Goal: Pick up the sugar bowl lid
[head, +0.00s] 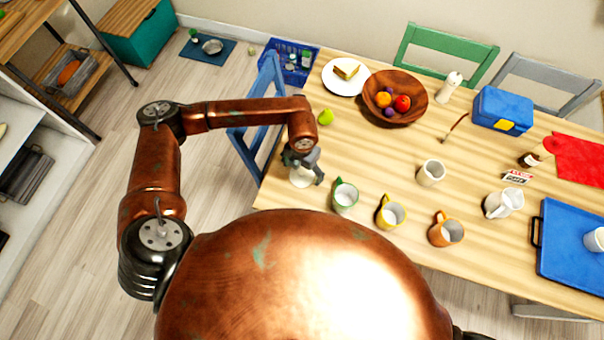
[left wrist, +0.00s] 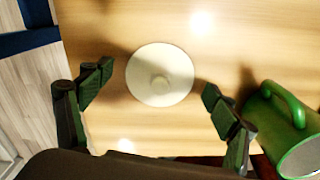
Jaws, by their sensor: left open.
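The sugar bowl lid (left wrist: 172,62) is a round, pale disc with a small knob in its middle, on the wooden table in the left wrist view. In the head view a pale piece of it (head: 301,179) shows below my left gripper (head: 306,168), near the table's left end. My left gripper is open and empty, pointing down. In the left wrist view its two fingers stand apart on either side of the lid, and the gap to the lid is hard to judge. A white open pot (head: 431,173), possibly the sugar bowl, stands mid-table. My right gripper is out of view.
A green mug (head: 344,196) stands close right of the lid; its handle shows beside the right finger in the left wrist view (left wrist: 285,125). Yellow (head: 391,212) and orange (head: 446,231) mugs stand further right.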

